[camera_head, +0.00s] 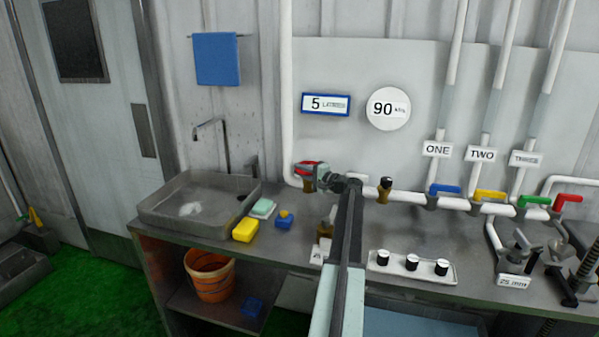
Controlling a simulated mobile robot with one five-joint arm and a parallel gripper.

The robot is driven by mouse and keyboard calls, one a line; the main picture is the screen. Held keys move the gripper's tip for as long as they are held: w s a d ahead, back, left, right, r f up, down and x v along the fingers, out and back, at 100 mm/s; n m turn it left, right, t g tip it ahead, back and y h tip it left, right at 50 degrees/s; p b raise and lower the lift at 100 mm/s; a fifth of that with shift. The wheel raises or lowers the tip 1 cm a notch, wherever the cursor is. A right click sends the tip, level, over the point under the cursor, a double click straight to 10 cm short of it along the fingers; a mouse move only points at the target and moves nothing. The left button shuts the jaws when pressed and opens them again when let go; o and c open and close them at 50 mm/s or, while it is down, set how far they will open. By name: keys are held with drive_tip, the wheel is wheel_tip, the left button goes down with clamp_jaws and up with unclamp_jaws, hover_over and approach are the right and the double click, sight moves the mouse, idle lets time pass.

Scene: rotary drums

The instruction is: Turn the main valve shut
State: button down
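A valve with a red lever handle (306,167) sits on the white pipe at its left bend, to the right of the sink; I take it for the main valve. Its brass body (308,184) shows just below the handle. My gripper (316,172) is at this valve, over the right part of the red handle, and points left. My wrist and arm come up from the bottom middle and hide the pipe behind them. Whether the fingers are closed on the handle or only beside it is too small to tell.
Blue (445,189), yellow (489,195), green (535,201) and another red (567,199) handle line the pipe at right. A knob panel (412,266) lies on the counter. Sponges (245,230) lie by the sink (160,213); an orange bucket (209,275) stands below.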

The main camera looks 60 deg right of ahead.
sight(307, 162)
drive_tip(key=shift+d+h, duration=0.2)
drive_tip(key=shift+h, duration=0.2)
